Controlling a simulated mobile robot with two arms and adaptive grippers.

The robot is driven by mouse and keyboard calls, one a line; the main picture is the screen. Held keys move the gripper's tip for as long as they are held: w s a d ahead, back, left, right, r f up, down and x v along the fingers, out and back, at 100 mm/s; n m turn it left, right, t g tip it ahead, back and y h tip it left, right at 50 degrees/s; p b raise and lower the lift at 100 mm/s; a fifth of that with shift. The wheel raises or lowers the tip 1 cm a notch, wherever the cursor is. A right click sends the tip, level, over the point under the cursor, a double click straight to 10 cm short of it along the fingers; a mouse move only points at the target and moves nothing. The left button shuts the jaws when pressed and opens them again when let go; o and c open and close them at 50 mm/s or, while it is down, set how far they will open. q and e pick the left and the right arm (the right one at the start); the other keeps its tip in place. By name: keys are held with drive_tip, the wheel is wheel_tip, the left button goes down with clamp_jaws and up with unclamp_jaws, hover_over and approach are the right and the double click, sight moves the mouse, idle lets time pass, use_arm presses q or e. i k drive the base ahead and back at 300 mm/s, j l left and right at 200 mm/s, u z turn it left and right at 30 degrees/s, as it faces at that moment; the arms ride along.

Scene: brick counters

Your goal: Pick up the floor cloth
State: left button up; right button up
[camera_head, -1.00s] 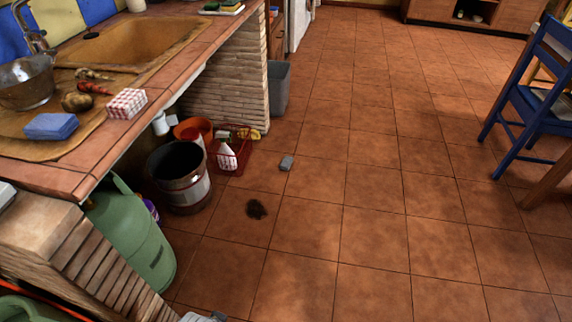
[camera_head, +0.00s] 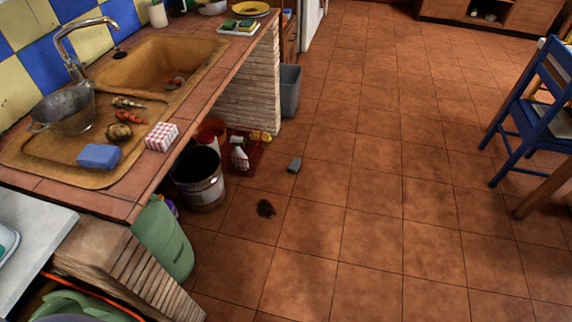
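A small grey block-like item (camera_head: 294,165) lies on the tiled floor right of the red crate. A dark brown, ragged clump (camera_head: 265,208) lies on the floor nearer to me. I cannot tell whether either one is the floor cloth. A red-and-white checked item (camera_head: 161,137) lies at the sink's front edge, beside a folded-looking blue item (camera_head: 98,156); these may be cloth or sponge. Neither of my grippers shows in the head view.
A brick counter with a brown sink (camera_head: 150,75) stands at left. A grey bin (camera_head: 289,92) stands behind. A blue chair (camera_head: 530,130) is at right; the middle floor is clear.

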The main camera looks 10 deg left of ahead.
sight(294, 166)
drive_tip(key=i+l+u, duration=0.2)
drive_tip(key=i+u, duration=0.2)
drive_tip(key=i+l+u, duration=0.4)
drive_tip(key=k+j, duration=0.05)
drive_tip(key=j, duration=0.05)
